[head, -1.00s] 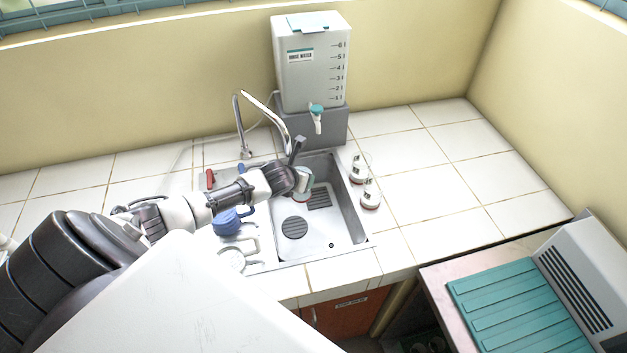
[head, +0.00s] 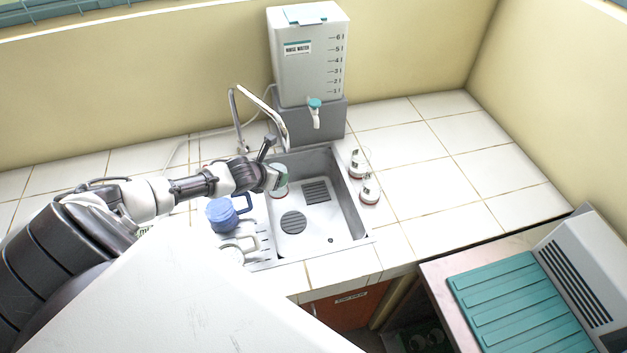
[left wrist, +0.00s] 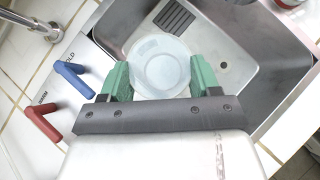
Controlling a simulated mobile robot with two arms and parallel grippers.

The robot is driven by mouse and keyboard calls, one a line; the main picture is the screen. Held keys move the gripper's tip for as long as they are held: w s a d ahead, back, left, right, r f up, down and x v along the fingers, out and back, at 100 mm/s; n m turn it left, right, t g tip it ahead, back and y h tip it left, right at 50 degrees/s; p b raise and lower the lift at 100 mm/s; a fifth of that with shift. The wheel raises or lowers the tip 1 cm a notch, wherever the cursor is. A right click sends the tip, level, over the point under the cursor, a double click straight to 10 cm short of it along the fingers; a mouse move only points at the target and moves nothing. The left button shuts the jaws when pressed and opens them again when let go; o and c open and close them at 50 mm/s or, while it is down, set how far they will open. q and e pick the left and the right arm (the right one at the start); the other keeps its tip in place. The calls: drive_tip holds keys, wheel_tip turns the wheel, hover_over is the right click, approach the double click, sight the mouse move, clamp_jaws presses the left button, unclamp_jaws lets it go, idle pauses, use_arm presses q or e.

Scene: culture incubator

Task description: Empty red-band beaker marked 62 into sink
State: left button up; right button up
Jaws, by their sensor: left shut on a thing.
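My left gripper (head: 270,178) is shut on a pale, see-through beaker (head: 281,184) over the left side of the sink (head: 349,195). A faint reddish edge shows low on this beaker; no number is legible. In the left wrist view the beaker's round body (left wrist: 160,62) sits between the green fingers of the gripper (left wrist: 160,82), over the steel basin (left wrist: 238,62). The beaker looks close to upright in the head view. I cannot tell whether liquid is in it. My right gripper is not in view.
Two clear beakers with reddish bases, one behind (head: 359,163) and one in front (head: 370,189), stand right of the sink. The tap (head: 240,120) and rinse-water tank (head: 308,60) stand behind. Counter at right is clear.

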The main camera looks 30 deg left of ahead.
use_arm(q)
drive_tip(key=shift+d+r, duration=0.15)
drive_tip(key=shift+d+r+p, duration=0.2)
drive_tip(key=shift+p, duration=0.2)
drive_tip(key=shift+d+r+y, duration=0.3)
drive_tip(key=shift+y, duration=0.2)
drive_tip(key=shift+r+m+p, duration=0.15)
drive_tip(key=shift+m+p, duration=0.15)
drive_tip(key=shift+d, duration=0.15)
drive_tip(key=shift+d+r, duration=0.2)
drive_tip(key=shift+r+y, duration=0.1)
drive_tip(key=shift+y, duration=0.2)
